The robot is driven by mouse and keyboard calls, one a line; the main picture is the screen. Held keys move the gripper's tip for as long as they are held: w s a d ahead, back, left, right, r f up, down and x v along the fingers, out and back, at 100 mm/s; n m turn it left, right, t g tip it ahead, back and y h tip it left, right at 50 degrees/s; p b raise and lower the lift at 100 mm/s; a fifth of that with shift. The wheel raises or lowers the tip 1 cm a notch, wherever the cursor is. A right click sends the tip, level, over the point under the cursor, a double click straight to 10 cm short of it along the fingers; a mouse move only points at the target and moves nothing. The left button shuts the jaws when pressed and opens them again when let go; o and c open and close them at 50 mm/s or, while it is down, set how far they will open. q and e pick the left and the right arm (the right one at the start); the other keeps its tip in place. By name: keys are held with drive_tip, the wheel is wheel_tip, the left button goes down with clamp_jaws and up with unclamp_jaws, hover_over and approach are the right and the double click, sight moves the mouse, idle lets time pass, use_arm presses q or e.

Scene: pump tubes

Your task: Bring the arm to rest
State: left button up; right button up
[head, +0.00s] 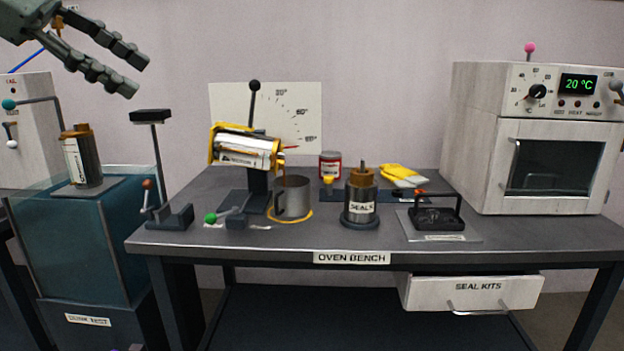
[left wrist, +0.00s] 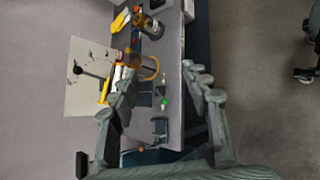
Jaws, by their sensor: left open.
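My left gripper (head: 118,68) is at the upper left of the head view, raised in front of the wall. Its two fingers are spread apart with nothing between them. In the left wrist view the open fingers of the gripper (left wrist: 162,90) frame the bench far below, and they touch nothing. My right gripper is in neither view.
The oven bench (head: 420,248) holds a tilted yellow-ended tube (head: 248,152) on a stand, a metal mug (head: 292,197), a SEAL'S canister (head: 361,196) and a white oven (head: 490,150). A glass tank (head: 85,235) stands left. The drawer (head: 470,291) sticks out. Air around the gripper is clear.

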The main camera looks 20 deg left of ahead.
use_arm(q)
drive_tip(key=w+d+f+n+t+h, duration=0.1)
drive_tip(key=w+f+n+t+h, duration=0.5)
drive_tip(key=w+f+n, duration=0.7)
drive_tip(key=a+f+n+t+y, duration=0.1)
drive_tip(key=a+f+n+y, duration=0.45)
drive_tip(key=f+n, duration=0.75)
drive_tip(key=a+f+n+t+y, duration=0.1)
drive_tip(key=a+f+n+y, duration=0.1)
drive_tip(key=f+n+y, duration=1.1)
drive_tip(key=s+d+f+n+g+h, duration=0.1)
drive_tip(key=s+d+f+n+g, duration=0.35)
drive_tip(key=f, duration=0.75)
drive_tip(key=s+d+f+n+g+h, duration=0.1)
drive_tip(key=s+f+g+h, duration=0.1)
drive_tip(key=s+f, duration=0.75)
drive_tip(key=s+d+f+n+g+h, duration=0.2)
drive_tip(key=s+d+f+n+g, duration=0.3)
drive_tip(key=s+d+f, duration=0.7)
wheel_tip(320, 180, down, 4)
drive_tip(key=s+g, duration=0.2)
drive_tip(key=shift+s+d, duration=0.3)
drive_tip(key=shift+s, duration=0.1)
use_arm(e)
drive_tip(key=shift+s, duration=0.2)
